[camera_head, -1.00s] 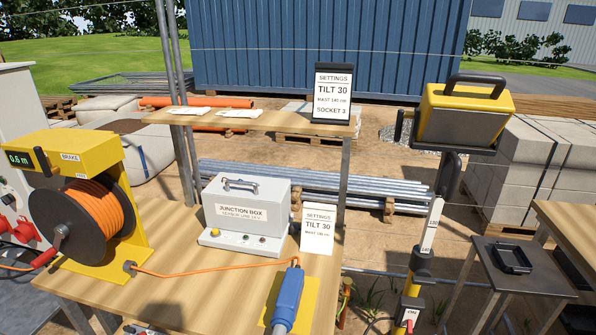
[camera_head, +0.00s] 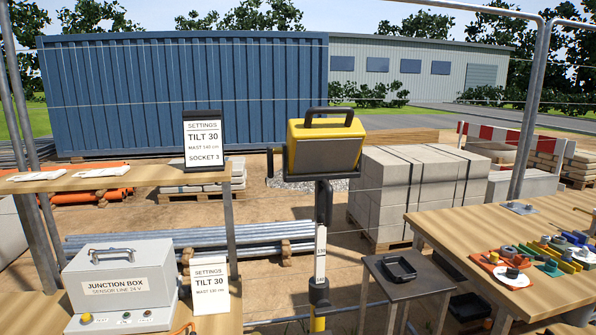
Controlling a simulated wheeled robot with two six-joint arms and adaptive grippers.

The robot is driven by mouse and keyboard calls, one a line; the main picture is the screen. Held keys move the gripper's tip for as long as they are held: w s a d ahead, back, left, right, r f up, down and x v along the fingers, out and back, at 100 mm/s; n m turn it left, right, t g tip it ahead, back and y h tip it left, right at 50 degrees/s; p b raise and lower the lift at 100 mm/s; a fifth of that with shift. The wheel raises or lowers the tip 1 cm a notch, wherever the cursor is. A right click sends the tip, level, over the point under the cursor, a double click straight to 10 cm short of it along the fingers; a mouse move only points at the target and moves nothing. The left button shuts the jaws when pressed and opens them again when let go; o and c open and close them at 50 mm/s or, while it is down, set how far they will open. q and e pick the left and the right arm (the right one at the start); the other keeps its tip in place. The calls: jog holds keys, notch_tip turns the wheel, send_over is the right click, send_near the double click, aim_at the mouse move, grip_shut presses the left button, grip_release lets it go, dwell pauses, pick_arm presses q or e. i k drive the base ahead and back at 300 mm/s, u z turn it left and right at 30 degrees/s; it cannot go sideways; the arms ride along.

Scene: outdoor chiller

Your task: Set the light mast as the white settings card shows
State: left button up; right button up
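The light mast has a yellow lamp head (camera_head: 325,143) with a black handle, seated in a black bracket on top. Below it a pole with a white scale strip (camera_head: 320,255) goes down into a dark collar (camera_head: 319,291) on a yellow tube (camera_head: 317,323). The lower mast is cut off. A white settings card (camera_head: 210,285) leans by the junction box and reads TILT 30, with a mast height too small to read surely. A black-framed settings board (camera_head: 203,140) on the shelf reads TILT 30, a mast height and SOCKET 3. Neither gripper shows.
The grey junction box (camera_head: 120,285) stands at the lower left. A small dark stand (camera_head: 407,278) with a black tray (camera_head: 398,268) is right of the mast. A wooden table (camera_head: 470,231) with several coloured parts fills the right. Stacked blocks (camera_head: 405,188) stand behind.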

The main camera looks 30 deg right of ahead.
aim_at(323, 204)
jog(key=u, duration=2.3)
jog(key=k, duration=0.85)
jog(key=z, duration=1.55)
jog(key=i, duration=0.2)
jog(key=z, duration=0.15)
